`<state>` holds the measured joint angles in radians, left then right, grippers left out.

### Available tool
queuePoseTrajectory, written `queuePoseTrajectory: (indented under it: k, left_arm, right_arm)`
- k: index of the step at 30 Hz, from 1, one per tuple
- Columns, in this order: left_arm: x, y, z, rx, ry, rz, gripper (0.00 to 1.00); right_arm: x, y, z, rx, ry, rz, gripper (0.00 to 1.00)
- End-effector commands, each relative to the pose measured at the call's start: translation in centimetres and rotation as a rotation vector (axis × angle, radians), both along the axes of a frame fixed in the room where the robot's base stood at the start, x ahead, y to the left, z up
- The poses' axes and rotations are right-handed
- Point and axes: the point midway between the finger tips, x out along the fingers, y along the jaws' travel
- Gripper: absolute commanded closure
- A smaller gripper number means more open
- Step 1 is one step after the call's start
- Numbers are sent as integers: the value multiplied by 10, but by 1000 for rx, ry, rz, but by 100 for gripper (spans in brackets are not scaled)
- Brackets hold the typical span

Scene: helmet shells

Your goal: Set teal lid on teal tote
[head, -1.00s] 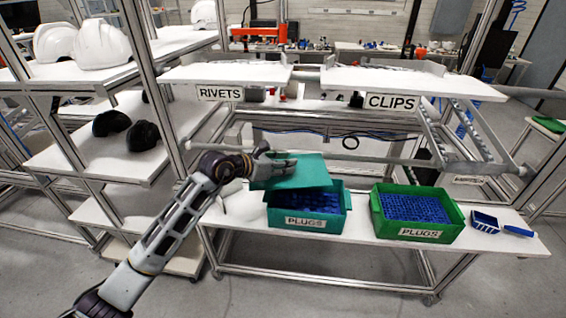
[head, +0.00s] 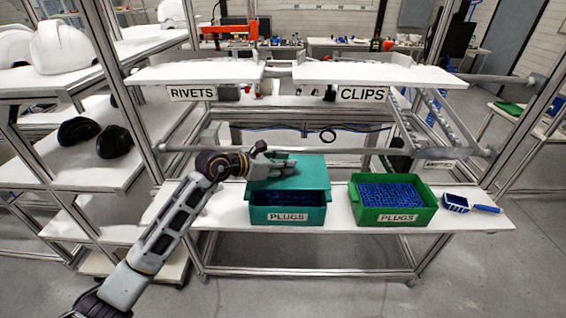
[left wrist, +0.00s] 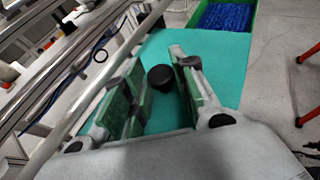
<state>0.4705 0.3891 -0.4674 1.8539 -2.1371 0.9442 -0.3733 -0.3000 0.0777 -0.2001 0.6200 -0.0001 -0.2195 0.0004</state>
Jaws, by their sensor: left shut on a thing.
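The teal lid (head: 311,172) is a flat plate with a round black knob (left wrist: 161,77). My left gripper (head: 281,168) is shut on the lid by this knob, which shows between the fingers in the left wrist view (left wrist: 158,85). The teal tote (head: 288,216), labelled PLUGS, stands on the white lower shelf. The lid is over the back part of the tote's opening; a dark strip with blue contents shows between the lid and the front rim. I cannot tell whether the lid touches the rim. My right gripper is not in view.
A green tote (head: 393,217) of blue plugs stands right of the teal tote, with a small blue scoop (head: 455,203) beyond it. The RIVETS and CLIPS shelf (head: 375,74) and a metal rail (head: 215,148) lie above and behind.

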Motion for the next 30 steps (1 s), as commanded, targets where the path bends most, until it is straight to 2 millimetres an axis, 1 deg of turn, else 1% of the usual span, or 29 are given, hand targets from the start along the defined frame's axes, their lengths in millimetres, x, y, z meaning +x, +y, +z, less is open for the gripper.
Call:
queuePoseTrajectory:
  k: [8,26,30]
  left_arm:
    - [-1,0,-1,1,-1,-26,98]
    - [-1,1,-1,0,-2,-29,98]
    - [-1,1,-7,-1,0,-29,98]
  right_arm:
    - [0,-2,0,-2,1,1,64]
    - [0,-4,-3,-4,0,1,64]
    - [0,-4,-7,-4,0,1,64]
